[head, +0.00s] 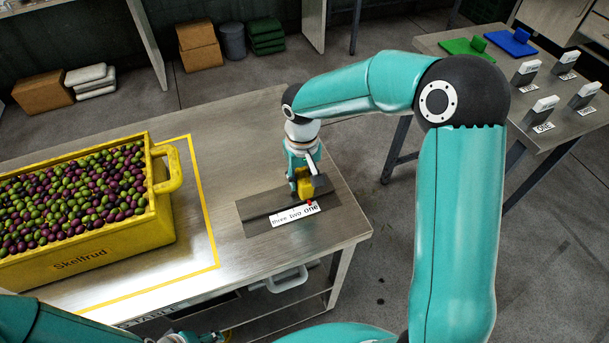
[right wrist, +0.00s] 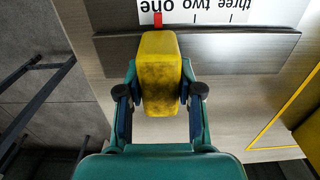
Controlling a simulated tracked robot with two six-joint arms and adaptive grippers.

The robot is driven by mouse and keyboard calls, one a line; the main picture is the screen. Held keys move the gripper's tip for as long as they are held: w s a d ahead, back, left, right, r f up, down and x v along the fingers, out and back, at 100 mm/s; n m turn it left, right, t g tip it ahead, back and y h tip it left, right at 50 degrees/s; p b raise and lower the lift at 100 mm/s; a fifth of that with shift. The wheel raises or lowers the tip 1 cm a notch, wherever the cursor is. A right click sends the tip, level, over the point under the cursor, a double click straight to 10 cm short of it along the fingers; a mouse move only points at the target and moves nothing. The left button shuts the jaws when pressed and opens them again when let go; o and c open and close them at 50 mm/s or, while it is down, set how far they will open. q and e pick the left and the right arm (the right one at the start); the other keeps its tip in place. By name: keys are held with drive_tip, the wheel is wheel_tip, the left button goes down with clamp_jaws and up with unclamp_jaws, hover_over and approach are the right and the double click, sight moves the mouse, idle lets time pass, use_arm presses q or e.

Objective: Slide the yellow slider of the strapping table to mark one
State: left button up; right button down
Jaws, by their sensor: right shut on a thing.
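The yellow slider (head: 305,187) sits on the dark rail (head: 262,203) of the strapping table (head: 340,222). My right gripper (head: 303,180) is shut on it from above. In the right wrist view the slider (right wrist: 160,70) is between the two fingers, one on each side. Its red pointer (right wrist: 157,18) lies at the word "one" on the white scale (right wrist: 215,10), at the end away from "three". Whether it lies exactly on the mark cannot be told. Part of my left gripper (head: 185,338) shows at the bottom edge; its fingers are mostly cut off.
A yellow crate of olives (head: 160,215), marked Skelfrud, stands on the left of the table inside a yellow outline (head: 205,190). A second table (head: 540,130) at the right holds grey blocks with labels and green and blue pieces. The tabletop around the rail is clear.

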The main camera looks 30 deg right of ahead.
sight(303, 173)
drive_tip(key=c, duration=0.7)
unclamp_jaws()
drive_tip(key=shift+c, duration=0.2)
drive_tip(key=shift+r, duration=0.1)
wheel_tip(303, 173, up, 12)
